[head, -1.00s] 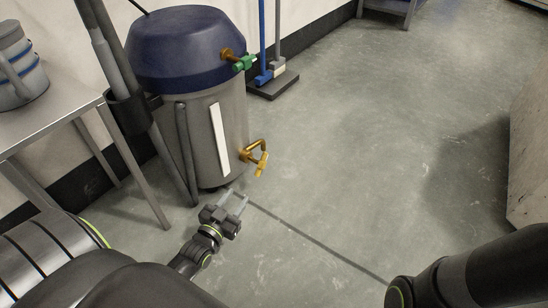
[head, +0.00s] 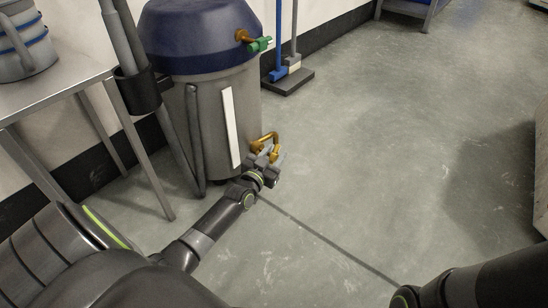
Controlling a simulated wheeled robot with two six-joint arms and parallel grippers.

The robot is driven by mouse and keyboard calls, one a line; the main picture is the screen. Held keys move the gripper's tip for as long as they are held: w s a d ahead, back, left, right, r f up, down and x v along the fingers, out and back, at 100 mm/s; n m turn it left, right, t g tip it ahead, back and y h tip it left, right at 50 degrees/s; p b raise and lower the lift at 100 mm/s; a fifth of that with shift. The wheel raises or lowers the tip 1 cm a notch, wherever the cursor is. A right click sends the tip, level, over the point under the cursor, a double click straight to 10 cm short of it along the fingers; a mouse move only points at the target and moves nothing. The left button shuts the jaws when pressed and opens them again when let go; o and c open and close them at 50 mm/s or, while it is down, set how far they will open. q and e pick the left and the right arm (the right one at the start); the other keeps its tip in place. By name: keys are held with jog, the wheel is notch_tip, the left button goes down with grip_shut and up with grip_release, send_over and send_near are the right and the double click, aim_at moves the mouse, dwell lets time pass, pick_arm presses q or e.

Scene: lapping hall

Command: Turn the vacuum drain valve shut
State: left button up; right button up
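The vacuum (head: 203,110) is a grey drum with a dark blue lid, standing by the wall at upper left. Its drain valve (head: 262,139) is a brass pipe low on the drum's right side, with a yellow handle (head: 274,153) hanging from it. My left gripper (head: 271,155) is at this valve, its two fingers apart on either side of the handle. The gripper looks open; whether a finger touches the handle I cannot tell. The gripper and wrist hide the handle's lower end. My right arm shows at lower right, but its gripper is out of view.
A second valve with a green handle (head: 260,44) sits higher on the vacuum. A grey hose and holder (head: 138,92) stand at its left, beside a metal table (head: 62,84) with a bucket (head: 22,45).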

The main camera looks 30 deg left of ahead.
pick_arm(q)
jog(key=shift+w, duration=0.15)
jog(key=shift+c, duration=0.2)
grip_shut()
